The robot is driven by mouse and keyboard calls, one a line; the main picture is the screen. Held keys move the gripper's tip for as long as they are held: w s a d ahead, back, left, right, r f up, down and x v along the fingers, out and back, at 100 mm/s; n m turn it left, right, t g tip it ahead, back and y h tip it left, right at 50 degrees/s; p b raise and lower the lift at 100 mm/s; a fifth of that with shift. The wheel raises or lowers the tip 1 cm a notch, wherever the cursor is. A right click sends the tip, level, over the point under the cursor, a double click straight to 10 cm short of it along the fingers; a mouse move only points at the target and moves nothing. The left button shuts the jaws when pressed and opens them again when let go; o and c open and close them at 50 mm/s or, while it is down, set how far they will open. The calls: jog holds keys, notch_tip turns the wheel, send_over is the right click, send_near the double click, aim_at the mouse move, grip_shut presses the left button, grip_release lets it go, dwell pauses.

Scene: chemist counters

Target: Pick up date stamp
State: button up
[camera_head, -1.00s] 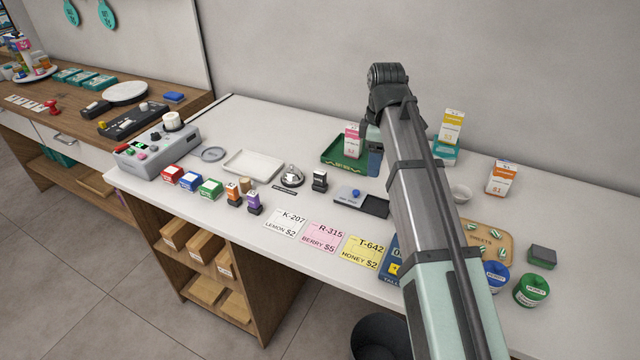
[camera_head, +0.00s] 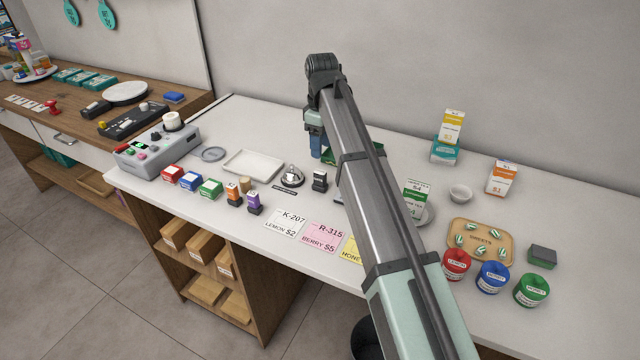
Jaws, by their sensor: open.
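A small black stamp with a white label (camera_head: 320,181) stands upright on the white counter, just right of the bell; it looks like the date stamp, though its label is too small to read. The fingertips are small and partly hidden, and I see nothing held.
A silver bell (camera_head: 292,176) stands close left of the black stamp, with a white tray (camera_head: 253,163) further left. My arm crosses the counter and covers the ink pad and most of the green tray (camera_head: 331,153). Price cards (camera_head: 285,221) lie at the front edge.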

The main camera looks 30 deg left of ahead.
aim_at(320, 171)
jog(key=f, duration=1.1)
jog(key=shift+s+a+f, duration=0.1)
jog(key=shift+a+f, duration=0.1)
jog(key=shift+f, duration=0.15)
grip_shut()
